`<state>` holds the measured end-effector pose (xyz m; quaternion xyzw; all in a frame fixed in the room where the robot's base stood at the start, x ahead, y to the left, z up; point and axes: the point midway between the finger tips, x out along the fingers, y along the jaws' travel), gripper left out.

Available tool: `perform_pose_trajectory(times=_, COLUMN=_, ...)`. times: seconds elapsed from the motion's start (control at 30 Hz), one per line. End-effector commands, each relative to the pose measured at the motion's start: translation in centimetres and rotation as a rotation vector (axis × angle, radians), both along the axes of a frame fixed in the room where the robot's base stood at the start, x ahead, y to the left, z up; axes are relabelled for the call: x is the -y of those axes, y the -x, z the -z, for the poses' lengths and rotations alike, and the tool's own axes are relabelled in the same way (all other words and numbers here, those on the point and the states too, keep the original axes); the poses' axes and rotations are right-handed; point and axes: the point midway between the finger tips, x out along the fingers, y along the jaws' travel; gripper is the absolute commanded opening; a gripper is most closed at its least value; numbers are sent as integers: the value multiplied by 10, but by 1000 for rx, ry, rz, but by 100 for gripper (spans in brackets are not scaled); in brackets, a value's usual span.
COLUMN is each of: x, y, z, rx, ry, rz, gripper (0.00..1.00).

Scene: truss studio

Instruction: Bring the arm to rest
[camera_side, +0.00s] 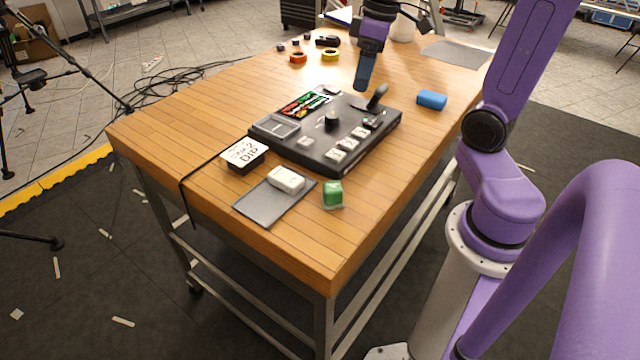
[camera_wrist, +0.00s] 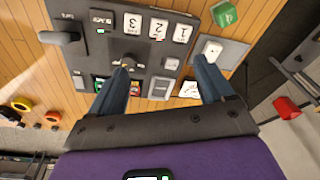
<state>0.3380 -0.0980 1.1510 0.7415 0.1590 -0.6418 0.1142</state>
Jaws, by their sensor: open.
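My gripper (camera_side: 364,78) hangs above the far part of the wooden table, behind the black control panel (camera_side: 290,152), touching nothing I can see. In the wrist view my gripper (camera_wrist: 164,63) has its two blue fingers wide apart with nothing held between them. The panel lies beneath and beyond the fingers there. It has a black lever (camera_side: 377,97), a round black knob (camera_side: 331,120) and white numbered keys (camera_side: 347,144). In the side view the fingers overlap, so the gap between them is hidden.
A green cube (camera_side: 332,195), a white block (camera_side: 287,179) on a grey pad (camera_side: 259,205), and a lettered box (camera_side: 244,153) are near the front. A blue block (camera_side: 432,99) lies right. The table's left side is largely clear.

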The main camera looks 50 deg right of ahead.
Motion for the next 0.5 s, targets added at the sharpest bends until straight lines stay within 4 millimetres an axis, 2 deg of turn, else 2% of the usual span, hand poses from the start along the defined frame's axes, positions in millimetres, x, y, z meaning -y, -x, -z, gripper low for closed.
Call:
perform_pose_trajectory(times=0.03, x=-17, y=6, z=5, rx=-10, ry=3, rz=-48, gripper=81)
perform_pose_trajectory(times=0.2, x=-65, y=29, z=21, rx=-33, ry=16, rz=-184, gripper=81)
perform_pose_trajectory(times=0.5, x=-125, y=91, z=49, rx=-61, ry=54, rz=-428, gripper=81)
